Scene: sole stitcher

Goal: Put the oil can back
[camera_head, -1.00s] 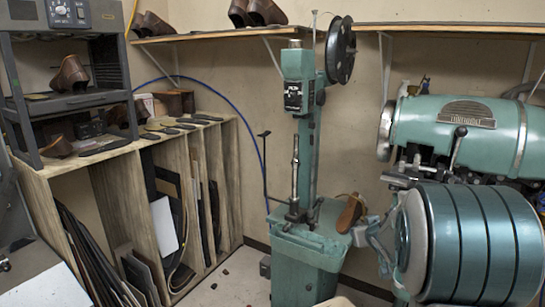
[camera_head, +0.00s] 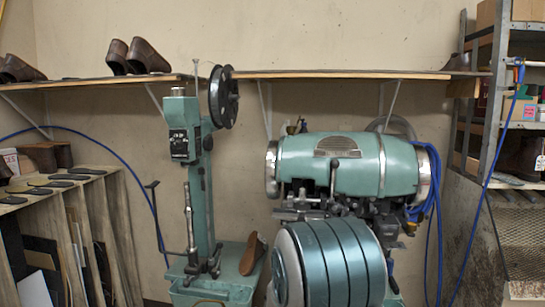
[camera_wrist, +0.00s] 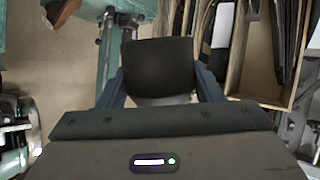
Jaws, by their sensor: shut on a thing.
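In the wrist view my gripper (camera_wrist: 160,90) is shut on a dark, block-like thing, which I take to be the oil can (camera_wrist: 157,66). Its dark side fills the space between the two blue-grey fingers, and its spout and far side cannot be made out. My gripper and the held can do not show in the head view. The green sole stitcher (camera_head: 200,165) stands upright left of centre in the head view, with a black reel at its top and a brown shoe (camera_head: 253,254) at its base.
A wooden shelf (camera_head: 360,74) with shoes runs along the wall. A green machine with a large drum (camera_head: 335,262) stands right of the stitcher. A metal rack (camera_head: 487,125) is at the far right. A wooden sheet rack (camera_head: 85,190) is at the left, also in the wrist view (camera_wrist: 257,85).

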